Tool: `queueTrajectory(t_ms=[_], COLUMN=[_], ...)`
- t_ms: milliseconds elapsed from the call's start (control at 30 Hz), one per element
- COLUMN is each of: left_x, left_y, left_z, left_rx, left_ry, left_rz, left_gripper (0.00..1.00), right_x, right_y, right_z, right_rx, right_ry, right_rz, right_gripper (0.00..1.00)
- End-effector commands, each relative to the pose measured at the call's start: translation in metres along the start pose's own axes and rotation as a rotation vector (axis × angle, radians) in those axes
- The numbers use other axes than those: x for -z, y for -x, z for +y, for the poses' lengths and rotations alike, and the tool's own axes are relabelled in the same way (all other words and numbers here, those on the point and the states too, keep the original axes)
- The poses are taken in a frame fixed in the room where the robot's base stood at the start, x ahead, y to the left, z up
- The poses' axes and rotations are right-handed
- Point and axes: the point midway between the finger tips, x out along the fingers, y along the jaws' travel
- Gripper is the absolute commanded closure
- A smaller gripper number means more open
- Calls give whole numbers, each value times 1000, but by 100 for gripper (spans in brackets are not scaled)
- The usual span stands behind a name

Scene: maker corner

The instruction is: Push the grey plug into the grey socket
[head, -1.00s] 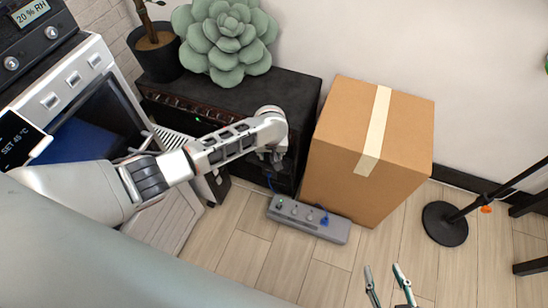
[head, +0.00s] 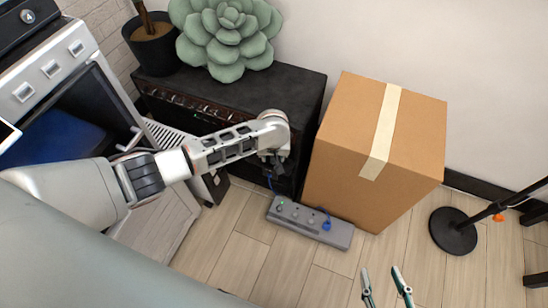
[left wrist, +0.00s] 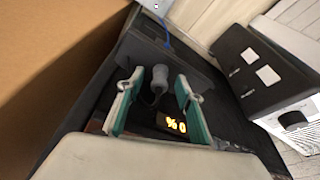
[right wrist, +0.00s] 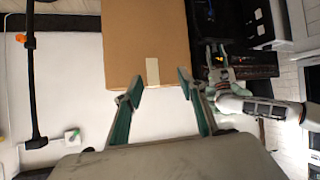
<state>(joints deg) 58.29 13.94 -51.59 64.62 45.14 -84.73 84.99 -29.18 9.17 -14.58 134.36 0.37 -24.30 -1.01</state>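A grey plug-like piece (left wrist: 160,76) with a dark cable stands between the fingers of my left gripper (left wrist: 158,88) in the left wrist view. The fingers are apart, with gaps on both sides of it. In the head view my left gripper (head: 274,160) is low at the front of the dark cabinet, and its wrist hides the plug. A grey power strip (head: 340,236) lies on the floor below, with several round fittings and a blue plug (head: 326,225). I cannot tell which fitting is the grey socket. My right gripper (head: 382,276) is open and empty.
A cardboard box (head: 340,190) stands right beside the dark cabinet (head: 235,90). A succulent (head: 228,45) and a potted plant (head: 152,50) are on top. A stand with a round base (head: 453,232) is at right. The floor in front is clear.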

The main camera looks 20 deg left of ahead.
Motion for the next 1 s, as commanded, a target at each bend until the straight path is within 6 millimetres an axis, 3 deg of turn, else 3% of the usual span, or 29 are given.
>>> queueTrajectory(t_ms=[133, 267, 300, 733, 1000], left_x=[0, 0, 0, 2, 16], left_y=[0, 0, 0, 6, 44], left_z=[0, 0, 0, 1, 2], left_rx=[0, 0, 0, -1, -6], left_ry=[0, 0, 0, 0, 1], left_rz=[0, 0, 0, 2, 11], left_gripper=[64, 98, 100, 100, 100], right_x=[-2, -8, -10, -9, 4], right_y=[1, 1, 2, 2, 5], right_z=[1, 0, 0, 1, 19], right_rx=[-2, -1, 0, -3, -33], right_ry=[2, 3, 2, 7, 49], right_rz=[-6, -17, -21, -21, -18], right_gripper=[60, 60, 60, 60, 60])
